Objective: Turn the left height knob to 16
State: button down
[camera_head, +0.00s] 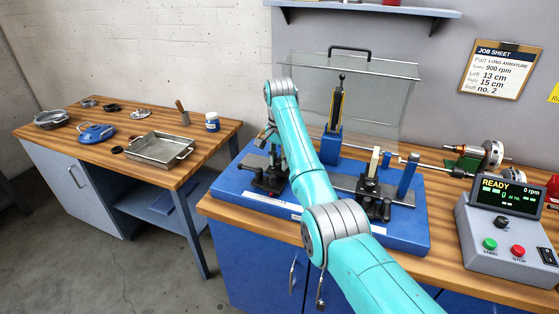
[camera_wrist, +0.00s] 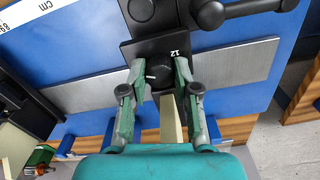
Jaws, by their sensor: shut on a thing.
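In the wrist view, my gripper (camera_wrist: 160,66) has its green fingers closed on both sides of a small round black knob (camera_wrist: 157,74). The knob carries a short white pointer line on its left side. The number 12 shows upside down on the black plate (camera_wrist: 128,48) around it, at upper right of the knob; other marks are hidden by the fingers. In the head view, the left support (camera_head: 268,180) stands on the blue machine base (camera_head: 232,184). My arm hides much of that area, and the knob cannot be made out there.
The right support (camera_head: 374,197) stands on the same base. A clear guard (camera_head: 375,100) stands behind. A control box (camera_head: 505,245) reading READY, 0 rpm, is at right. The job sheet (camera_head: 494,70) says left 13 cm, right 15 cm. A side table (camera_head: 60,132) holds a metal tray (camera_head: 158,149).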

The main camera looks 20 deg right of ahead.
jog(key=shift+m, duration=0.7)
jog(key=c, duration=0.8)
grip_release()
jog(key=shift+c, duration=0.2)
